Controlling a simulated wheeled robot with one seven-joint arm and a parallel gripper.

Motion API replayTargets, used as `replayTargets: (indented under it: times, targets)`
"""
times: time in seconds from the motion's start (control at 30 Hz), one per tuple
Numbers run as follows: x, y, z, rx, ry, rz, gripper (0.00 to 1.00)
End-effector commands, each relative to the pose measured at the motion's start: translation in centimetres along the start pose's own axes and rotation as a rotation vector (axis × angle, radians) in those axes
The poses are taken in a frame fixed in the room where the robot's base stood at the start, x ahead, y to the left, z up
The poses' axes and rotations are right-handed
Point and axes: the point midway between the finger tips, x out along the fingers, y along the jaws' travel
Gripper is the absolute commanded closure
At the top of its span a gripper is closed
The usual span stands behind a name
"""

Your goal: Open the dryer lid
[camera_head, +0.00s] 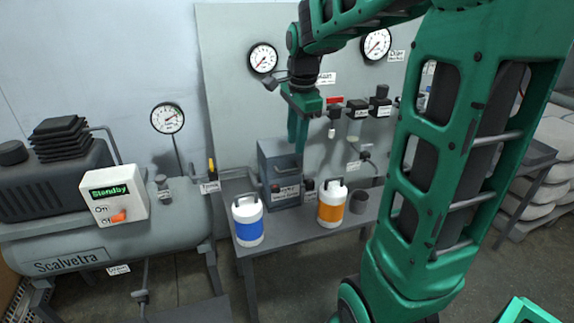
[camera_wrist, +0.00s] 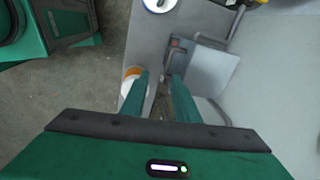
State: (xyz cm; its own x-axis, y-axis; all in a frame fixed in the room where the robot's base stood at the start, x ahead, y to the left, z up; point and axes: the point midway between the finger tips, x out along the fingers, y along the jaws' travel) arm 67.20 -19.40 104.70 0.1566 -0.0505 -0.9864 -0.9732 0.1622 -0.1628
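The dryer looks to be the grey box (camera_head: 273,158) at the back of the metal table in the head view. It has a handle (camera_head: 286,171) and a dark label on its front, and its lid appears closed.
A blue-and-white canister (camera_head: 248,220) and an orange-and-white canister (camera_head: 331,203) stand on the table (camera_head: 290,238) in front of the box. A dark cup (camera_head: 359,202) is at the right. A compressor (camera_head: 120,235) with a "Standby" control box (camera_head: 115,196) stands at left.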

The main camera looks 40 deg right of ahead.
Motion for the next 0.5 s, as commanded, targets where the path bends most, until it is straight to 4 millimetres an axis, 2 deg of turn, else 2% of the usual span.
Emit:
replayTargets:
  times: [0.1,0.27,0.5]
  targets:
    - [0.1,-1.5,0.3,0.069,-0.006,-0.010,0.72]
    - [0.9,-1.9,0.4,0.098,-0.008,-0.011,0.72]
    - [4.7,-1.9,0.3,0.098,-0.008,-0.009,0.72]
